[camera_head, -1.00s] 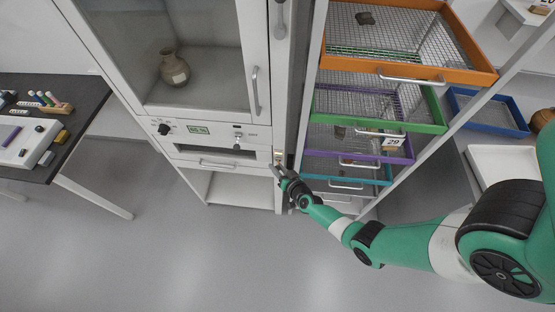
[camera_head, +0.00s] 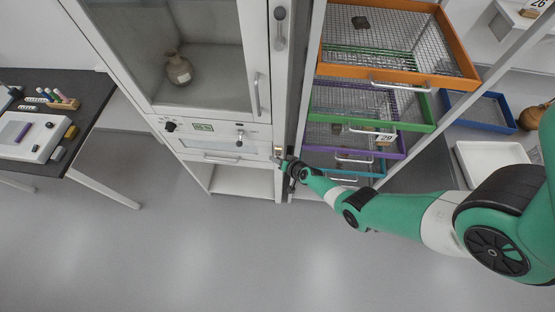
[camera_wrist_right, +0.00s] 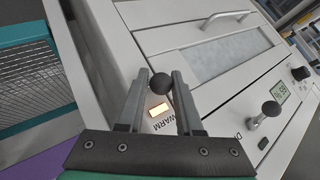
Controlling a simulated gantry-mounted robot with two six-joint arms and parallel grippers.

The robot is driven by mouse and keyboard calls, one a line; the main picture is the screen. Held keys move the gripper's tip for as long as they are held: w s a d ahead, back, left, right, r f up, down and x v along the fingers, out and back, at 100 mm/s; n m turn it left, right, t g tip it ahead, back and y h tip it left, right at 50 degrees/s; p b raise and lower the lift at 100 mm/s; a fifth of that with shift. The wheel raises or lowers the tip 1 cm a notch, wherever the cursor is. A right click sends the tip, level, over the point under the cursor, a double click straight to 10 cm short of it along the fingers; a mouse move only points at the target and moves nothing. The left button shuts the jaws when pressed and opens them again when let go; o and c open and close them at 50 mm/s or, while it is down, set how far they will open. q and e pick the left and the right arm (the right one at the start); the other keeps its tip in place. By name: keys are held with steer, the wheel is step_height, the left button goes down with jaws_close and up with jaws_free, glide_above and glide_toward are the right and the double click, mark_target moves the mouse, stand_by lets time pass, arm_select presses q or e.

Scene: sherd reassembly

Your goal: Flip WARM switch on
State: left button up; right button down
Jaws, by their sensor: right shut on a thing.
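The WARM switch has a black ball knob (camera_wrist_right: 160,83) and sits on the pale cabinet's front in the right wrist view. Beside it are the printed word WARM and a small glowing yellow-orange lamp (camera_wrist_right: 158,109). My right gripper (camera_wrist_right: 161,82) has its two fingers on either side of the knob and is shut on it. In the head view my right gripper (camera_head: 279,160) is at the cabinet's right front edge, below the glass door, and hides the switch. My left gripper is not in view.
A second ball-knob switch (camera_wrist_right: 270,108), a green display (camera_wrist_right: 279,92) and a dark dial (camera_wrist_right: 300,73) are on the same panel. A rack of coloured mesh drawers (camera_head: 400,85) stands close on the right. A vase (camera_head: 178,68) is behind the glass. The floor in front is clear.

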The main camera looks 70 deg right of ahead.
steer(key=shift+w+d+r, duration=0.1)
steer(key=shift+r, duration=0.1)
steer(key=c, duration=0.9)
jaws_free()
steer(key=shift+o, duration=0.2)
steer(key=p+v, duration=0.8)
steer(key=v, duration=0.3)
steer(key=shift+s, duration=0.3)
steer(key=shift+a+r, duration=0.1)
steer(key=shift+a, duration=0.15)
